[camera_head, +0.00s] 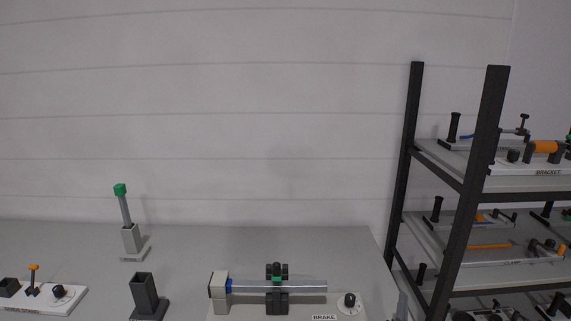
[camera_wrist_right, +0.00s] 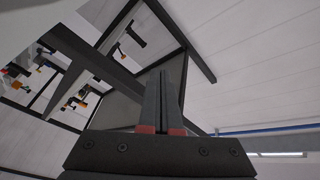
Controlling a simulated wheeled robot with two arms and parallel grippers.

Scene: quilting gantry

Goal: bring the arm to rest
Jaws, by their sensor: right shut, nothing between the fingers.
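My right gripper (camera_head: 402,305) shows only as a small grey tip at the bottom edge of the head view, between the table's right end and the black rack. In the right wrist view my right gripper (camera_wrist_right: 168,80) has its two dark fingers, with red bands at their base, lying together. It is shut with nothing between the fingers. It points up past the rack's frame, and I see no contact with the rack. Most of my right arm is hidden below the head view. My left gripper is in neither view.
A grey table (camera_head: 240,245) holds a BRAKE fixture (camera_head: 300,287), a green-topped post (camera_head: 127,220), a dark square socket (camera_head: 147,295) and a white base with an orange-topped lever (camera_head: 33,275). The black rack (camera_head: 470,190) at right carries several fixtures.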

